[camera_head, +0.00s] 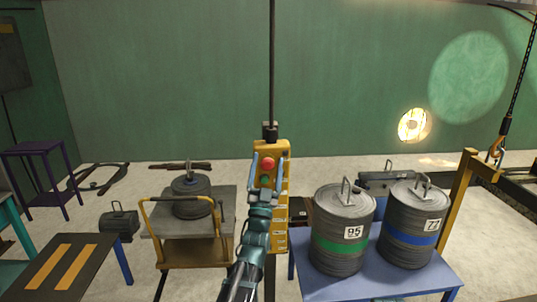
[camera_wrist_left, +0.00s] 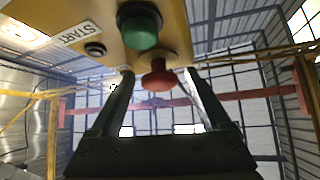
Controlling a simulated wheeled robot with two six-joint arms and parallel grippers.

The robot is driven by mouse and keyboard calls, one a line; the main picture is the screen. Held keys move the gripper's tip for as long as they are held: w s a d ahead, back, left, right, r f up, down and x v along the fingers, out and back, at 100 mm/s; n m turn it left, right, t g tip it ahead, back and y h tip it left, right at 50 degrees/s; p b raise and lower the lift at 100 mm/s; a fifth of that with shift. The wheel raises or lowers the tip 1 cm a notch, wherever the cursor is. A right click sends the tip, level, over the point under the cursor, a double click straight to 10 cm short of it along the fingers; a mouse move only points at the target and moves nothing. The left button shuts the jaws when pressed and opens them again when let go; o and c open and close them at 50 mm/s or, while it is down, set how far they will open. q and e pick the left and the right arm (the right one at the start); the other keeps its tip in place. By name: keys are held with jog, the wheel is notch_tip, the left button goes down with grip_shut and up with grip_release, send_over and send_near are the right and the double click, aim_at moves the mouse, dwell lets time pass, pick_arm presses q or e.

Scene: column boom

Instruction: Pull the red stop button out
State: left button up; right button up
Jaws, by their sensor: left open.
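The red stop button (camera_head: 267,164) is a round mushroom knob near the top of a yellow hanging control box (camera_head: 281,192). In the left wrist view the red button (camera_wrist_left: 159,77) stands out from the yellow panel, with a green button (camera_wrist_left: 141,30) beside it and a START label (camera_wrist_left: 80,33) nearby. My left gripper (camera_head: 267,172) is open in front of the box, with one finger on each side of the red button. In the wrist view its fingers (camera_wrist_left: 158,88) flank the knob with gaps, and neither seems to touch it. My right gripper is not in view.
A blue table (camera_head: 385,284) at right bears two grey drums, 95 (camera_head: 342,230) and 77 (camera_head: 409,225). A cart (camera_head: 190,246) with a round weight (camera_head: 190,200) stands left. A hook (camera_head: 496,150) hangs far right.

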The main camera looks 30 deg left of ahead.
pick_arm(q)
jog(key=shift+w+r+h, duration=0.1)
jog(key=shift+h, duration=0.2)
grip_shut()
